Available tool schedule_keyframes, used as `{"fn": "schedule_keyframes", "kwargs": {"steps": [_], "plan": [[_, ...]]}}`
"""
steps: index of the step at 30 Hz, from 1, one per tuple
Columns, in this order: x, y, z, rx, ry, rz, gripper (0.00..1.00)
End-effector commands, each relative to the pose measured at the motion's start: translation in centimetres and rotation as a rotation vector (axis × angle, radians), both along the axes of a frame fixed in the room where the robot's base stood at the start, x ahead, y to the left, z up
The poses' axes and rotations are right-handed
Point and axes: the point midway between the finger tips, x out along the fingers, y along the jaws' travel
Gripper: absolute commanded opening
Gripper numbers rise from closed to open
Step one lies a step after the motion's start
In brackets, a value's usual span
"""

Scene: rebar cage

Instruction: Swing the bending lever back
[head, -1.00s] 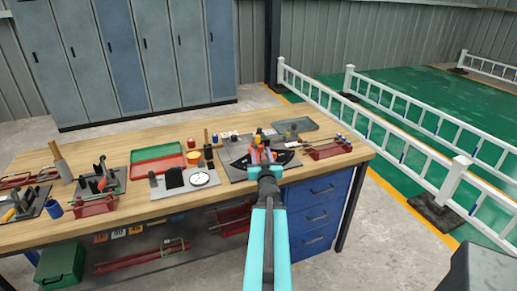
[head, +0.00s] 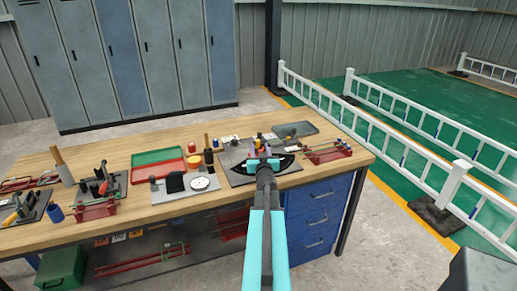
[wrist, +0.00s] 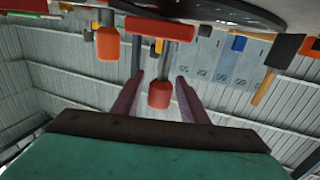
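The bending station is a dark plate (head: 236,178) with a black curved scale, at the right part of the workbench. In the head view my gripper (head: 262,154) is over the front of this plate and hides much of it, including most of the lever. In the wrist view, which looks upside down, my two fingers (wrist: 158,95) are spread apart. A red knob-like grip (wrist: 160,95) shows between them, with a gap on both sides. I cannot tell its depth relative to the fingertips. A red bar (wrist: 160,28) and another red-orange grip (wrist: 108,43) show above it.
A gauge plate with a round dial (head: 200,183) lies left of the station. Green and red trays (head: 158,157) are behind it. A red rack with rods (head: 328,152) and a grey tray (head: 296,129) are to the right. White railings (head: 400,120) stand beyond the bench.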

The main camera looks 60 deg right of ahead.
Motion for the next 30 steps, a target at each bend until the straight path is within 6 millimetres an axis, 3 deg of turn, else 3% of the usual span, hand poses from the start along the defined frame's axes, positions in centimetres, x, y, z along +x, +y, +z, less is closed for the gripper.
{"fn": "schedule_keyframes", "kwargs": {"steps": [15,23,26,27,30], "plan": [[0.5,-0.6,0.0,0.000,0.000,0.000,0.40],[0.5,-0.7,0.0,0.000,0.000,-0.001,0.00],[0.5,-0.7,0.0,0.000,0.000,0.000,0.00],[0.5,0.6,0.0,0.001,-0.001,0.002,0.00],[0.5,-0.3,0.0,-0.001,0.001,0.000,0.00]]}}
